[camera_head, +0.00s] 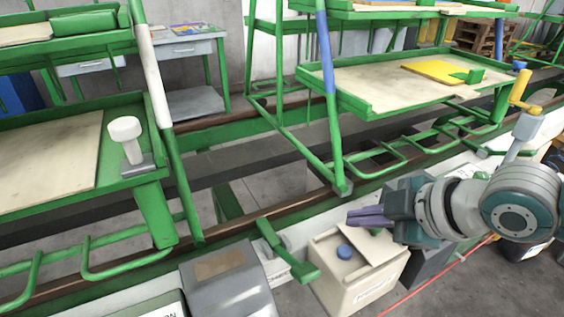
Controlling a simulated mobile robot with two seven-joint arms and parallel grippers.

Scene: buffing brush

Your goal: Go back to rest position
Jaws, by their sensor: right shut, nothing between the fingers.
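My right gripper (371,217) comes in from the right side of the head view. Its fingers are together and point left, with nothing between them. It is in the air above a cream box with an open lid (362,285), in front of the green rail. A blue round item (344,252) shows on the box, just below the fingers. My left gripper is not in view. No buffing brush can be made out for certain.
Green racks with pale boards stand behind, at left (52,165) and right (385,78). A yellow panel (440,73) lies on the right one. A white knob (126,135) stands at the left rack's corner. A grey box (228,283) stands at front.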

